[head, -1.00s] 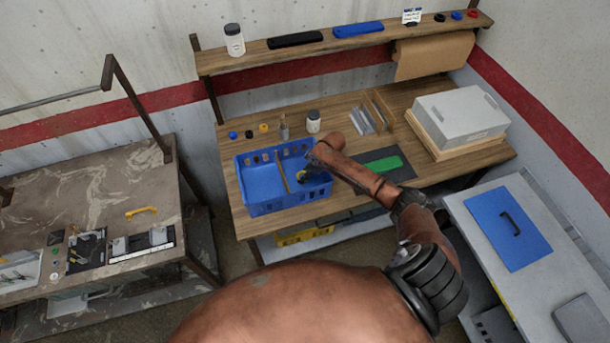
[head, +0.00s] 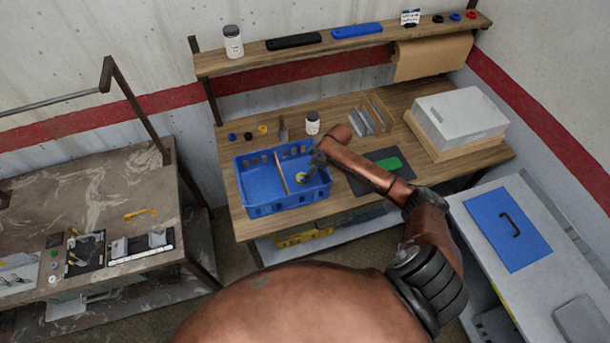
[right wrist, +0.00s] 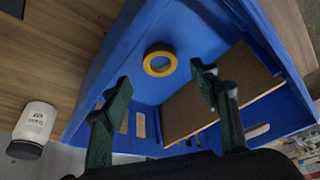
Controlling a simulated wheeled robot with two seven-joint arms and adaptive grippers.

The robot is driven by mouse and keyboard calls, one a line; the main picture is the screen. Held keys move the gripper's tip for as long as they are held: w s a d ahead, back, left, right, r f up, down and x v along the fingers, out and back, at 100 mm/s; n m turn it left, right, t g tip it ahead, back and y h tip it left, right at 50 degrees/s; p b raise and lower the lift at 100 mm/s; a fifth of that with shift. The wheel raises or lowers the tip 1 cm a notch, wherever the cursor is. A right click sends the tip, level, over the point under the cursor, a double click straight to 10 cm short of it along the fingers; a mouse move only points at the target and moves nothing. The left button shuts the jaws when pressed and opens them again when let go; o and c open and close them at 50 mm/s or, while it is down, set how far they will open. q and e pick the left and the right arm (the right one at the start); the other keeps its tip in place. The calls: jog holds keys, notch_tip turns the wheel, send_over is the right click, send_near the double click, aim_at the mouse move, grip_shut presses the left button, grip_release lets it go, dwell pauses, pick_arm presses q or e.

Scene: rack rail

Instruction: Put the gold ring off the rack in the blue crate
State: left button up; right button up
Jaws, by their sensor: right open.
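The blue crate (head: 262,209) stands on the wooden bench, split by a thin wooden divider (head: 281,172). The gold ring (right wrist: 160,61) lies flat on the crate floor, in the right-hand compartment as the head view shows it. It also shows in the head view (head: 301,178), just below my gripper. My right gripper (head: 313,166) is over that compartment. In the right wrist view its two dark green fingers (right wrist: 158,85) are spread apart and empty, with the ring beyond them, apart from both. My left gripper is not in view.
Behind the crate are a blue, a black and a yellow ring (head: 262,129), a small upright tool (head: 283,130) and a white jar (head: 312,123). A dark mat with a green item (head: 388,164) lies right of the crate. A grey box (head: 459,117) stands further right. A shelf (head: 270,57) runs above.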

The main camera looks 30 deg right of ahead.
jog(key=v, duration=0.7)
jog(key=shift+s, duration=0.15)
